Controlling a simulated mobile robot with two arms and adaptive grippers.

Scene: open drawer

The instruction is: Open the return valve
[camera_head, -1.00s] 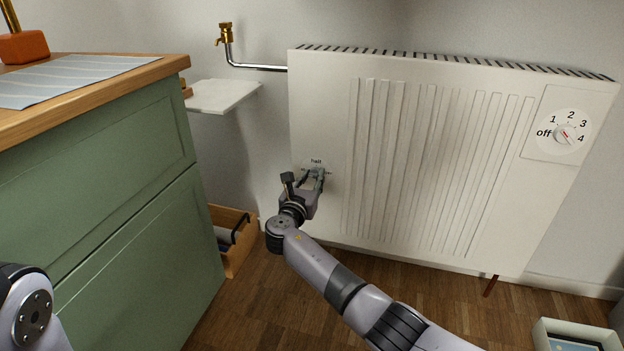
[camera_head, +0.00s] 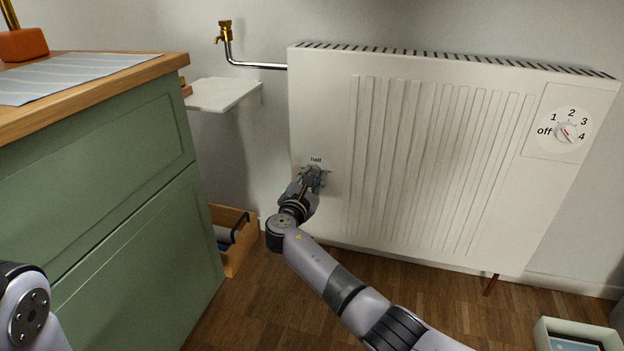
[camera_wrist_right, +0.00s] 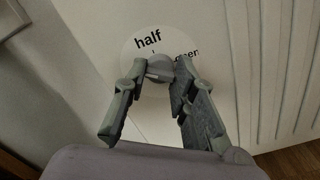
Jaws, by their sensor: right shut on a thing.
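The return valve is a small grey knob (camera_wrist_right: 160,68) on a round white dial (camera_wrist_right: 135,45) at the lower left of the radiator's front (camera_head: 330,120). In the right wrist view the dial reads "half", and a partly hidden word ends in "en" to its right. My right gripper (camera_head: 313,178) is at the dial; in the right wrist view its two fingers (camera_wrist_right: 155,85) are shut on the knob, one on each side. The fingers hide the lower part of the dial. Part of my left arm shows at the lower left of the head view; its gripper is out of view.
A green cabinet (camera_head: 120,200) with a wooden top stands at the left. A white shelf (camera_head: 222,94) and a brass valve (camera_head: 225,32) on a pipe are on the wall. A wooden box (camera_head: 240,243) and a pale tray (camera_head: 545,335) are on the floor. A numbered dial (camera_head: 567,131) is at the upper right.

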